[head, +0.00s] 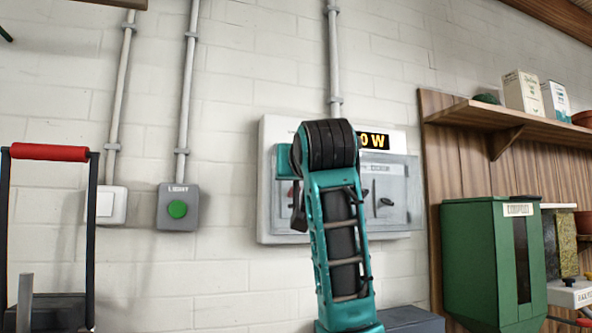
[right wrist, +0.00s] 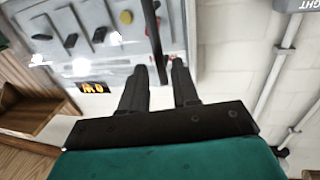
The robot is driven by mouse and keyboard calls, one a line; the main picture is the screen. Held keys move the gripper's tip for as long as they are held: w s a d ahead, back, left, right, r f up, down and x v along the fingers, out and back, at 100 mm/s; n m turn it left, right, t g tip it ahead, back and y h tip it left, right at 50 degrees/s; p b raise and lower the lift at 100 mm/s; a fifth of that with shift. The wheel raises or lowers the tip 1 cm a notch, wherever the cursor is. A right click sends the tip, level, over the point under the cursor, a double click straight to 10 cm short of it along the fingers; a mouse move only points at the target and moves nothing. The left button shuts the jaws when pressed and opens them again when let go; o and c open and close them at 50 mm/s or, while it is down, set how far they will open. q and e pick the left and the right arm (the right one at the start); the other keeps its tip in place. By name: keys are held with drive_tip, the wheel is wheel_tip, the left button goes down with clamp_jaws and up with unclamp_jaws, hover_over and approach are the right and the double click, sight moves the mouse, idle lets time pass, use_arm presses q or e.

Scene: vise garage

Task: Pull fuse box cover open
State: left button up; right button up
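The fuse box (head: 283,130) is a pale grey box on the wall with a lit "0 W" display. Its grey, see-through-looking cover (head: 408,212) is partly hidden by my right arm; I cannot tell whether it stands ajar. My right gripper (head: 298,212) is at the box's left part, mostly hidden by the arm. In the right wrist view, upside down, the right gripper (right wrist: 160,75) is open. A dark upright bar (right wrist: 154,35), perhaps the cover's handle, reaches between its fingers with gaps on both sides. Black levers and a yellow knob show on the box. My left gripper is out of view.
A grey switch box with a green button (head: 177,209) and a white switch (head: 105,205) are left of the fuse box. A green bin (head: 470,255) and a wooden shelf (head: 490,115) stand right. A red-handled frame (head: 50,152) is far left.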

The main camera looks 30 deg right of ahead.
drive_tip(key=shift+x, duration=2)
drive_tip(key=shift+c, duration=0.4)
clamp_jaws()
